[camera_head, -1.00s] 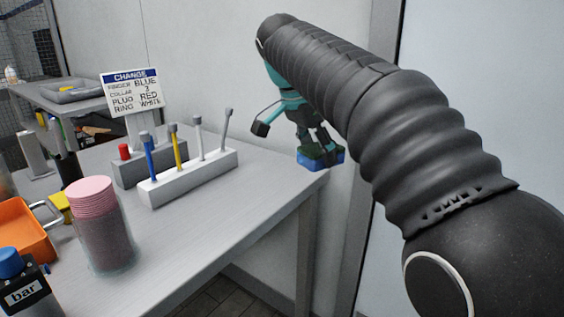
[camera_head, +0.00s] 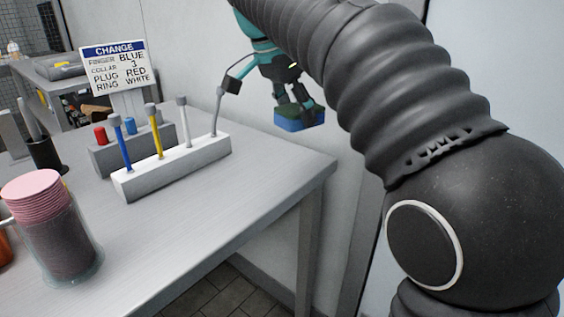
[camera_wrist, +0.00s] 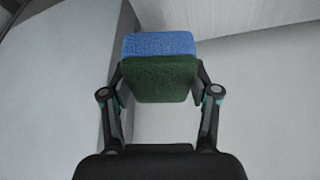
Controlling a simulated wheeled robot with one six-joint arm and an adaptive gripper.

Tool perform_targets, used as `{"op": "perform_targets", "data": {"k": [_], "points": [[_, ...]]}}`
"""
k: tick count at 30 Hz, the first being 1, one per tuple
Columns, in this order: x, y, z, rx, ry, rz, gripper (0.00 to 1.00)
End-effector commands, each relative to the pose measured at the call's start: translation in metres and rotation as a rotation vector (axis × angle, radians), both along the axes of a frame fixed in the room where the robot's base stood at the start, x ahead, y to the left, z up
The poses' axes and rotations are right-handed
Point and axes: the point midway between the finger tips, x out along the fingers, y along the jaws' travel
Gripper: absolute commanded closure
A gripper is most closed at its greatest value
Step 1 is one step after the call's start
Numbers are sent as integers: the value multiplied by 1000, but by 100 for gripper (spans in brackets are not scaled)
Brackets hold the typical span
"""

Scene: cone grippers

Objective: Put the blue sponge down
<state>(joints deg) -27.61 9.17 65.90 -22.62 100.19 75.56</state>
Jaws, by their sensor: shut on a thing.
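The blue sponge (camera_head: 300,121) has a dark green layer and is held in my gripper (camera_head: 292,108). In the wrist view the sponge (camera_wrist: 158,45) shows its blue part beyond a green face, between the two fingers of my gripper (camera_wrist: 155,85). My gripper is shut on it. In the head view the sponge hangs in the air near the far right corner of the grey table (camera_head: 240,205), with the wall behind it. I cannot tell whether it is over the table top or past its edge.
A white rack (camera_head: 172,168) holds several upright rods. Behind it are a grey block with red and blue pegs (camera_head: 129,126) and a sign (camera_head: 116,67). A clear jar of pink discs (camera_head: 52,225) stands at the front left. The table's right part is bare.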

Motion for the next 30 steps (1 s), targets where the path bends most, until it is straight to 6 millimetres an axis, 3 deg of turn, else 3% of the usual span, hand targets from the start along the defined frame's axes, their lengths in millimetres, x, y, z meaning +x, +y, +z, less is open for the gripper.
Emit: {"op": "perform_targets", "data": {"k": [1,3,6,9,24,30], "points": [[-4,-21,0,2,-2,-38,72],[-10,-40,3,1,-1,-75,72],[-17,-59,6,0,0,-113,72],[-17,-64,4,0,2,-129,72],[37,7,-49,-1,3,-129,72],[50,22,-61,-1,1,-130,72]]}}
